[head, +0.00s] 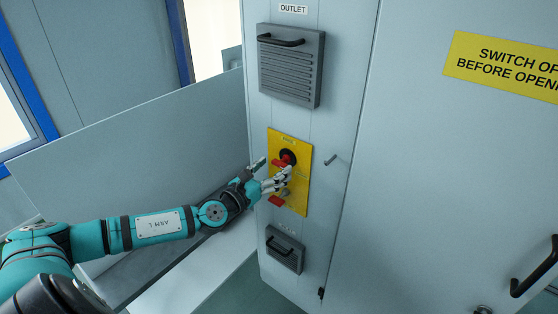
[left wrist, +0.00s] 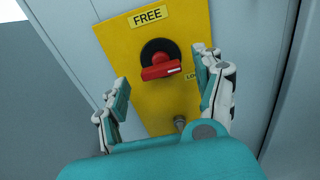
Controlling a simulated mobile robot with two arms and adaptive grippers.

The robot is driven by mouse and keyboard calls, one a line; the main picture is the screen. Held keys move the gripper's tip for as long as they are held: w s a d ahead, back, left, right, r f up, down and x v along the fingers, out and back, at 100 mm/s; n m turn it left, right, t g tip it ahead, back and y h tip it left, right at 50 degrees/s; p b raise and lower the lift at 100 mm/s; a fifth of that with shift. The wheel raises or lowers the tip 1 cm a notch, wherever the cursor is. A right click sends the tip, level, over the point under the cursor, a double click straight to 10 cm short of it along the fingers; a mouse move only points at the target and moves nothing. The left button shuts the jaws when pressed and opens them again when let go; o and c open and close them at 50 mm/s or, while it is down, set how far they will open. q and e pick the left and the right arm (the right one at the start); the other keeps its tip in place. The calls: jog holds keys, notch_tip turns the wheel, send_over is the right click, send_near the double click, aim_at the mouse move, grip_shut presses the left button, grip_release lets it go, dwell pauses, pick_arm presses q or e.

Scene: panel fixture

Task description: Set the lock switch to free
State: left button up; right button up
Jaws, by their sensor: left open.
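The lock switch is a red handle (left wrist: 161,67) on a round black base (left wrist: 152,48), mounted on a yellow plate (head: 301,185). In the left wrist view the handle lies nearly level, its white-marked end toward a partly hidden label at the right. A FREE label (left wrist: 148,15) is above the switch. The switch also shows in the head view (head: 285,160). My left gripper (head: 272,170) is open before the plate. In the left wrist view its fingers (left wrist: 162,72) stand either side of the handle, with visible gaps. My right gripper is not in view.
A metal knob or stud (left wrist: 180,122) is low on the plate. A second red part (head: 277,201) shows below my gripper.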

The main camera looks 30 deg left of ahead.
aim_at(277, 166)
pick_arm(q)
jog(key=shift+w+d, duration=0.2)
jog(key=shift+w, duration=1.35)
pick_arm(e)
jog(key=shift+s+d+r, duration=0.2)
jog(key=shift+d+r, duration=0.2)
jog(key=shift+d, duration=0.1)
pick_arm(q)
jog(key=c, duration=1.2)
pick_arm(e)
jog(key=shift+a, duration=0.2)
